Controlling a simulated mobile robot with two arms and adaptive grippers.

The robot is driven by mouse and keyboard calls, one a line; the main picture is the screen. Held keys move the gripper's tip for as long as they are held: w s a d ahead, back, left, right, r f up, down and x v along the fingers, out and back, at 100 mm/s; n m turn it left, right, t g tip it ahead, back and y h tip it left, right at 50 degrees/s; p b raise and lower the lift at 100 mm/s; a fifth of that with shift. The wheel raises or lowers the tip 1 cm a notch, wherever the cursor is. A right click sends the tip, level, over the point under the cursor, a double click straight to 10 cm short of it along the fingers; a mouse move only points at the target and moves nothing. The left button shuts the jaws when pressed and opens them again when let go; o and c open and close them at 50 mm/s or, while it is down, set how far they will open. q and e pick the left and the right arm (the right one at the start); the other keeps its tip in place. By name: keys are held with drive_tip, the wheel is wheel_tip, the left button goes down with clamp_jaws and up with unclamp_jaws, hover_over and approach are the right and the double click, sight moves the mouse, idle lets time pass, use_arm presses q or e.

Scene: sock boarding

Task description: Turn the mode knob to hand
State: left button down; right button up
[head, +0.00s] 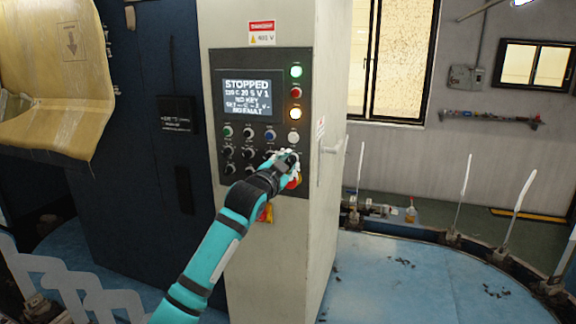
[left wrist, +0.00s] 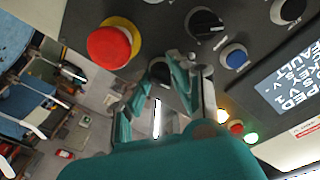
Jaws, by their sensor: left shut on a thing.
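The control panel (head: 238,180) is on the front of a grey cabinet, with rows of black knobs below a screen. My left gripper (head: 287,160) is at the right end of the knob rows. In the left wrist view the fingers of my left gripper (left wrist: 174,70) are closed around a black knob (left wrist: 161,73), partly hidden by them. I cannot read its label or tell where it points. Another black knob (left wrist: 206,22) with a white mark is beside it, free. My right gripper is not in view.
The screen (head: 251,94) reads STOPPED. A red emergency button (left wrist: 108,45) with a yellow ring is close to the held knob. A blue button (left wrist: 235,57) is on its other side. Green, red and amber lamps line the panel's right. Blue floor (head: 400,290) is open at right.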

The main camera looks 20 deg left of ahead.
use_arm(q)
drive_tip(key=n, duration=0.3)
drive_tip(key=shift+d+f+b, duration=0.1)
drive_tip(key=shift+f+b, duration=0.05)
drive_tip(key=shift+b, duration=0.15)
drive_tip(key=shift+n, duration=2.2)
drive_tip(key=c, duration=1.1)
unclamp_jaws()
drive_tip(key=shift+s, duration=0.25)
drive_tip(key=s, duration=0.7)
drive_tip(key=s+a, duration=0.1)
drive_tip(key=s, duration=0.3)
drive_tip(key=shift+s+f, duration=0.2)
drive_tip(key=shift+s, duration=0.05)
drive_tip(key=shift+f, duration=0.15)
